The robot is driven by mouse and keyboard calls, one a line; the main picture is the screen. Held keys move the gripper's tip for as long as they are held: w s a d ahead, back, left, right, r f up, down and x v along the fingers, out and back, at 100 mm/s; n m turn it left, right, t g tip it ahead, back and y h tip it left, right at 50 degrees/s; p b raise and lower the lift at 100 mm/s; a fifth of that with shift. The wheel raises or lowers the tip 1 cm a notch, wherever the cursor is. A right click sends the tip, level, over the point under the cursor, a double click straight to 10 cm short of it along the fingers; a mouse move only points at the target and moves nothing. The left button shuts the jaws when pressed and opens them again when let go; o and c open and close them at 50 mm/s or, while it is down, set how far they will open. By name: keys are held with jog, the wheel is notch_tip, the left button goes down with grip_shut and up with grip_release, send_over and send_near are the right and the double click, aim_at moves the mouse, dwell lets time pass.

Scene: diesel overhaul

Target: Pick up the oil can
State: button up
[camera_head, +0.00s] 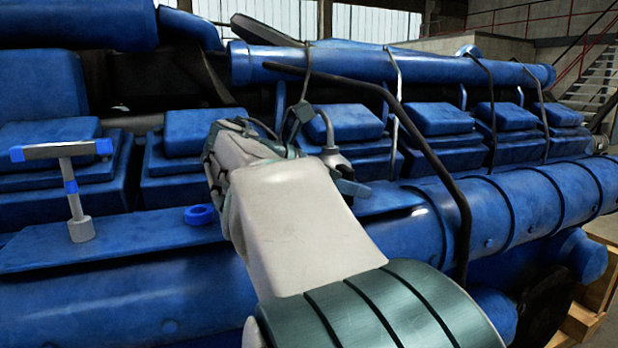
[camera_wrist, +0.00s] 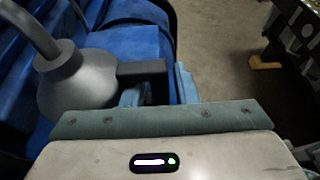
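The oil can (camera_head: 337,158) is grey with a conical body and a curved spout. It stands on the blue engine, partly hidden behind my gripper. In the wrist view the oil can (camera_wrist: 76,84) fills the left side, and its dark handle (camera_wrist: 141,68) sticks out to the right. My gripper (camera_wrist: 160,90) is right at the handle, with one finger on the can side and the other on the outer side of its end part. A narrow gap seems to show beside the outer finger, so the fingers look open around the handle. In the head view my gripper (camera_head: 318,150) is partly hidden by my wrist.
A T-shaped tool (camera_head: 72,190) stands on the blue ledge (camera_head: 120,240) at the left, with a blue ring (camera_head: 200,214) near it. A black curved pipe (camera_head: 440,170) runs down just right of the can. Engine covers (camera_head: 440,118) rise behind. Floor (camera_wrist: 220,45) shows beyond the engine.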

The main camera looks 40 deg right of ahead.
grip_shut()
jog(key=shift+r, duration=0.1)
